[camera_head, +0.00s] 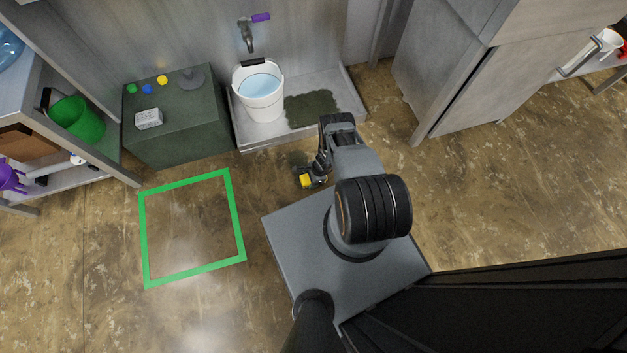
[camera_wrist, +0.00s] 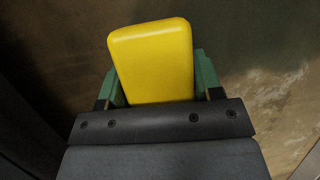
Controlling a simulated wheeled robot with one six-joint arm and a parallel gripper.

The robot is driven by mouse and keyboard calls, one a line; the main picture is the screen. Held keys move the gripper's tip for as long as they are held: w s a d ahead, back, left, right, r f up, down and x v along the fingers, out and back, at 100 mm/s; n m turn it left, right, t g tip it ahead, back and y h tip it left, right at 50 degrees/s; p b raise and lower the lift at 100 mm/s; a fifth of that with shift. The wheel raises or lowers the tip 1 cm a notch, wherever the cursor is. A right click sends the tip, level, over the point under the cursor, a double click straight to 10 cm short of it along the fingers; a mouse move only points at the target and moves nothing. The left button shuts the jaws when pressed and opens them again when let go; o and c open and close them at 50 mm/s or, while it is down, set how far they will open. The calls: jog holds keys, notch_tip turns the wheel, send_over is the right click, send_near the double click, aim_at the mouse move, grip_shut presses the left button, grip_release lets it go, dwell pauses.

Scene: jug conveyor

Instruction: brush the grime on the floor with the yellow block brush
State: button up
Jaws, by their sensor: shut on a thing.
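The yellow block brush (camera_head: 305,181) is in my gripper (camera_head: 314,176), low over the floor in front of the wash tray. In the wrist view the yellow block (camera_wrist: 152,55) sits between the green fingers of my gripper (camera_wrist: 158,82), which is shut on it. Its underside is hidden, and I cannot tell whether it touches the floor. A dark grime patch (camera_head: 298,158) shows on the floor just behind the brush, partly hidden by my arm. Dark greenish floor (camera_wrist: 235,35) also shows beside the block in the wrist view. Another dark patch (camera_head: 312,106) lies on the tray.
A white bucket of water (camera_head: 259,100) stands on the grey tray (camera_head: 268,136) under a purple-handled tap (camera_head: 247,34). A dark green cabinet (camera_head: 176,135) stands left of it. A green square outline (camera_head: 241,228) marks clear floor at left. A grey cabinet (camera_head: 480,95) stands right.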

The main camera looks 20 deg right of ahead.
aim_at(303, 165)
jog(key=shift+w+d+f+b, duration=0.1)
jog(key=shift+w+f+b, duration=0.1)
jog(key=shift+w+b, duration=0.3)
jog(key=shift+w+d+f+b, duration=0.1)
jog(key=shift+w+f+b, duration=0.05)
jog(key=shift+w+b, duration=0.3)
jog(key=shift+w+r+b, duration=0.15)
jog(key=shift+w+b, duration=0.65)
jog(key=w+b, duration=0.2)
jog(key=shift+d+b, duration=0.2)
jog(key=shift+b, duration=0.15)
jog(key=shift+w+d+r+b, duration=0.1)
jog(key=shift+w+d+b, duration=0.05)
jog(key=shift+w+b, duration=0.9)
jog(key=w+b, duration=0.1)
jog(key=b, duration=0.1)
jog(key=shift+w+d+f+b, duration=0.1)
jog(key=shift+w+f+b, duration=0.1)
jog(key=shift+w+b, duration=0.15)
jog(key=shift+w+r, duration=0.15)
jog(key=shift+w, duration=0.2)
jog(key=shift+w+d+r, duration=0.1)
jog(key=shift+w+d, duration=0.1)
jog(key=shift+w, duration=1.15)
jog(key=shift+w+d, duration=0.2)
jog(key=shift+w, duration=1.1)
jog(key=shift+r, duration=0.2)
